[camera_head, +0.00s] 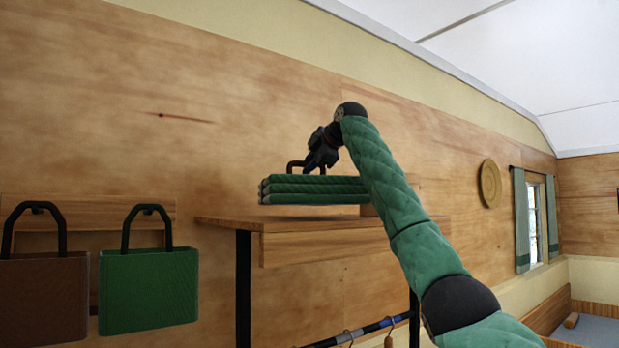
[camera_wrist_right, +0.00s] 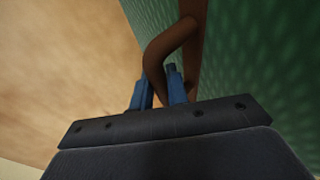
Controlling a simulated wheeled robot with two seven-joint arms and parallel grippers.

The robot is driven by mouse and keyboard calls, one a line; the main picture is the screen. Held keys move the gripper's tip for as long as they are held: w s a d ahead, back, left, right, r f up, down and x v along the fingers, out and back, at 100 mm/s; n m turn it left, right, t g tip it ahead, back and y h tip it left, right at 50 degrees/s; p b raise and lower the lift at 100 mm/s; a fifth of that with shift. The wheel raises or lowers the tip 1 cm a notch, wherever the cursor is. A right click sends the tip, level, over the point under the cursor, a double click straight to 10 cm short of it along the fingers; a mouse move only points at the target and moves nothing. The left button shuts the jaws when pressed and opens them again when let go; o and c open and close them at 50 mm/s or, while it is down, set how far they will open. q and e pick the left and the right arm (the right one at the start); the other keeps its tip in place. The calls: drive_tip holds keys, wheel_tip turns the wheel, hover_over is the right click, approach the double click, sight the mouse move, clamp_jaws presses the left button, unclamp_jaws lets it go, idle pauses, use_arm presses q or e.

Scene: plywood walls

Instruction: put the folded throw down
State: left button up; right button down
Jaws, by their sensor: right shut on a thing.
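The folded throw (camera_head: 312,190) is a flat green stack of several layers with a dark brown handle (camera_head: 293,166) on top. My right gripper (camera_head: 318,163) is above it and shut on the handle. In the right wrist view the blue fingertips (camera_wrist_right: 160,88) close around the brown handle (camera_wrist_right: 172,45), with the green quilted throw (camera_wrist_right: 255,60) beside it. The throw is level, just over the wooden shelf top (camera_head: 225,220); I cannot tell if it touches. My forearm hides its right end. My left gripper is not in view.
Below the shelf is a rail with hangers (camera_head: 365,330) between dark posts. A brown bag (camera_head: 45,300) and a green bag (camera_head: 148,290) hang at left. A round woven disc (camera_head: 490,183) and a curtained window (camera_head: 535,220) are at right. The shelf's left end is bare.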

drive_tip(key=shift+s+d, duration=0.1)
drive_tip(key=shift+s, duration=0.2)
drive_tip(key=shift+f+p, duration=0.3)
drive_tip(key=shift+f, duration=0.15)
drive_tip(key=shift+w+f+p, duration=0.15)
drive_tip(key=shift+f+p, duration=0.35)
drive_tip(key=shift+f, duration=0.85)
drive_tip(key=shift+s, duration=0.2)
drive_tip(key=c, duration=1.4)
unclamp_jaws()
drive_tip(key=shift+w+f, duration=0.15)
drive_tip(key=shift+o, duration=0.2)
drive_tip(key=shift+r, duration=0.2)
